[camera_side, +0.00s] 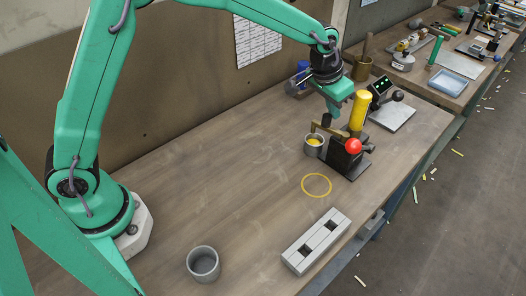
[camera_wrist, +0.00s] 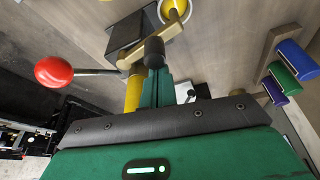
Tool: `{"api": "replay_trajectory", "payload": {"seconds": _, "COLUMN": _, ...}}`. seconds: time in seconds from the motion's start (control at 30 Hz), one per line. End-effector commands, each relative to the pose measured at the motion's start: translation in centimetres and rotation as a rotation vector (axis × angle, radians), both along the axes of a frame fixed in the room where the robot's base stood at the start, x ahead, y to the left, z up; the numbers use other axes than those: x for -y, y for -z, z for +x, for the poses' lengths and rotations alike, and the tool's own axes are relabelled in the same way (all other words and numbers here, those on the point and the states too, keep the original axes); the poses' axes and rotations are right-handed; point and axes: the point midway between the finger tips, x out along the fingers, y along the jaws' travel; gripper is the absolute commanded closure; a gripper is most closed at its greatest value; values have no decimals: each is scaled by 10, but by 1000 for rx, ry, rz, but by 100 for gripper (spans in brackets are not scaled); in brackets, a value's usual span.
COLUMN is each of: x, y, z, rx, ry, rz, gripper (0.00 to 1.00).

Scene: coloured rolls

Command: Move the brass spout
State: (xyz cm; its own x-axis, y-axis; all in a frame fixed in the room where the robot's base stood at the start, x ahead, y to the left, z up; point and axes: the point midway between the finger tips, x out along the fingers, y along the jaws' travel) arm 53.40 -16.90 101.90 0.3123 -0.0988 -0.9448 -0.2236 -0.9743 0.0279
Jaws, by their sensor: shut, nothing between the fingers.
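The brass spout (camera_side: 322,129) is a short bar on a dark machine (camera_side: 347,160) at the right of the bench. It reaches left over a grey cup (camera_side: 313,147) with yellow inside. In the wrist view the brass spout (camera_wrist: 139,61) carries a black knob (camera_wrist: 154,49) and ends near the cup's yellow inside (camera_wrist: 174,9). My gripper (camera_side: 333,112) is above the spout, close to the knob. In the wrist view my gripper (camera_wrist: 156,76) is shut and empty, its green fingertips just below the knob in the picture. I cannot tell whether they touch it.
A yellow cylinder (camera_side: 360,109) and a red ball lever (camera_side: 353,146) rise from the machine. A yellow ring (camera_side: 317,185) marks the bare bench. An empty grey cup (camera_side: 203,264) and a slotted grey block (camera_side: 316,242) stand in front. The middle is clear.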

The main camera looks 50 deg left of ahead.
Motion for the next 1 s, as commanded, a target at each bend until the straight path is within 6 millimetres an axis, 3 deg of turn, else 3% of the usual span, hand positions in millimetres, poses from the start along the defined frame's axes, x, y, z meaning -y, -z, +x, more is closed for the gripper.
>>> {"api": "replay_trajectory", "payload": {"seconds": 0.23, "x": 0, "y": 0, "z": -10, "rx": -25, "ry": -157, "rz": -50, "gripper": 100}}
{"api": "replay_trajectory", "payload": {"seconds": 1.0, "x": 2, "y": 0, "z": -22, "rx": -26, "ry": -149, "rz": -51, "gripper": 100}}
